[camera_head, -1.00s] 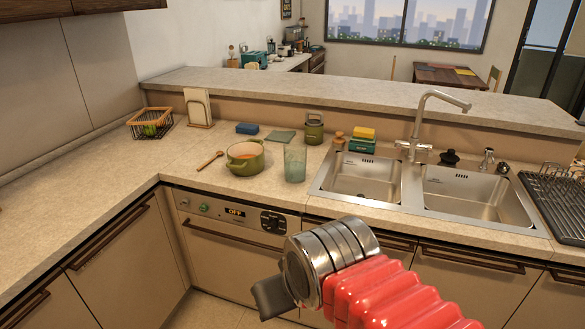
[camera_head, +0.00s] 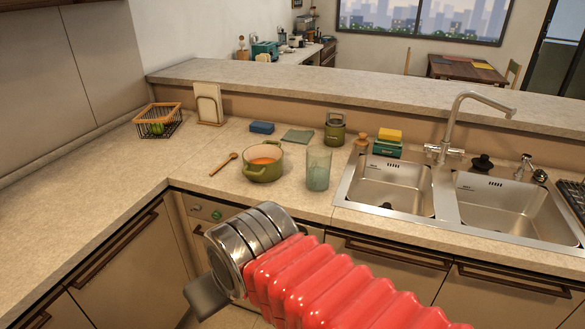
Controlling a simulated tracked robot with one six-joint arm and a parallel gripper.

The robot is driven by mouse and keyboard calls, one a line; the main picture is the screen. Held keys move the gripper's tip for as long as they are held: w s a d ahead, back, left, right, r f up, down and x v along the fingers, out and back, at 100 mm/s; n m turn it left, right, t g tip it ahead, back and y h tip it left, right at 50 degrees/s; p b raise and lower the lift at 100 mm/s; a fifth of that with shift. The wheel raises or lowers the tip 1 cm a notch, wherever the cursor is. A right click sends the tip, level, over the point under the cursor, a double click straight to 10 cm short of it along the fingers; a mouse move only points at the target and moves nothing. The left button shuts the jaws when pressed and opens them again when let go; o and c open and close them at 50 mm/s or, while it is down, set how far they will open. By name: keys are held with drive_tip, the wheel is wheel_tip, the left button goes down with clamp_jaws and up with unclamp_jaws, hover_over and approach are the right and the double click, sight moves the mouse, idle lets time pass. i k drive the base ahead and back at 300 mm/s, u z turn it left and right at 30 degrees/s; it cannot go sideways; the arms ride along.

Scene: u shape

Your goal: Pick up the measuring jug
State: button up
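A tall, see-through greenish vessel (camera_head: 318,168) stands upright on the counter, left of the sink. It looks like the measuring jug, but I see no clear handle or markings on it. My gripper (camera_head: 206,297) is at the lower left end of my red arm, in front of the counter's front edge. Only a grey part of it shows beyond the metal wrist, and its fingers cannot be made out. It is well apart from the vessel, nearer to me and to the left.
A green pot (camera_head: 263,161) with orange contents stands close left of the vessel, with a wooden spoon (camera_head: 224,163) beside it. A green canister (camera_head: 335,128) stands behind. The double sink (camera_head: 395,188) with its tap (camera_head: 456,120) lies right. The left counter is mostly clear.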

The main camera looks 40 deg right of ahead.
sight(316, 172)
drive_tip(key=z, duration=0.2)
drive_tip(key=i, duration=1.1)
drive_tip(key=z, duration=0.7)
